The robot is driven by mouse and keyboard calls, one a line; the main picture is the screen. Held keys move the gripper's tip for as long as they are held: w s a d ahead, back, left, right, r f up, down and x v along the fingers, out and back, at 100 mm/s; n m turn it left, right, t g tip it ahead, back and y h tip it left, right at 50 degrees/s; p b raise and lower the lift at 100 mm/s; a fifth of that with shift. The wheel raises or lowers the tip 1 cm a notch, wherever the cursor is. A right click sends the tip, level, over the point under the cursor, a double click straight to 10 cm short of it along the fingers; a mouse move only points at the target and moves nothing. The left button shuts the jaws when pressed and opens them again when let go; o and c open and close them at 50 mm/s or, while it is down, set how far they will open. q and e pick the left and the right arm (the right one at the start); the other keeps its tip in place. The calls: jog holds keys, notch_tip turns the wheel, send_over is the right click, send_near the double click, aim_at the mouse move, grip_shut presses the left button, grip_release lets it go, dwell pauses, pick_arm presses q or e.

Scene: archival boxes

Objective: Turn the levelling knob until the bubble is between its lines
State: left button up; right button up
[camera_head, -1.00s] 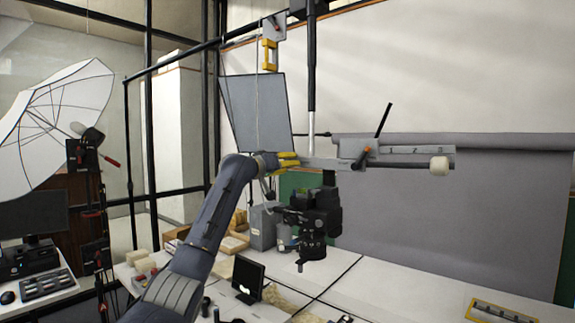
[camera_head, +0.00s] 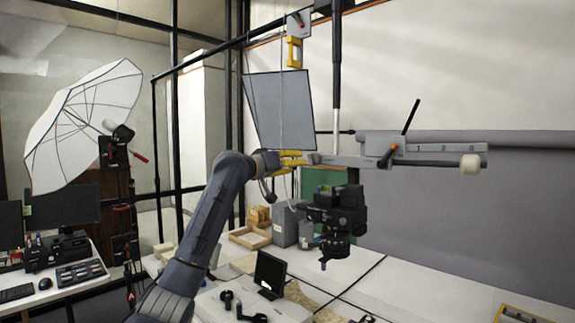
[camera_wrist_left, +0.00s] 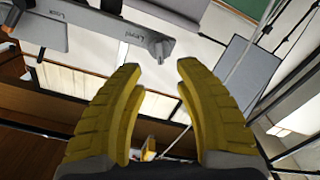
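A grey metal camera arm (camera_head: 365,160) runs across the head view and carries a black camera (camera_head: 337,215). In the left wrist view a small grey ridged knob (camera_wrist_left: 162,49) stands at the end of a grey bar (camera_wrist_left: 90,32) marked "Level". My left gripper (camera_head: 300,158) is at the bar's left end in the head view; in the left wrist view its yellow fingers (camera_wrist_left: 160,65) are apart. The knob lies just beyond the fingertips and looks clear of them. I cannot make out the bubble or its lines. My right gripper is in neither view.
A second label, "Lock", is on the bar. A grey panel (camera_head: 278,110) hangs behind my left gripper. A black column (camera_head: 337,75) rises above the camera. Below is a white table (camera_head: 400,285) with a small monitor (camera_head: 270,272) and boxes.

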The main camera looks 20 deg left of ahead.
pick_arm(q)
jog(key=shift+v, duration=1.2)
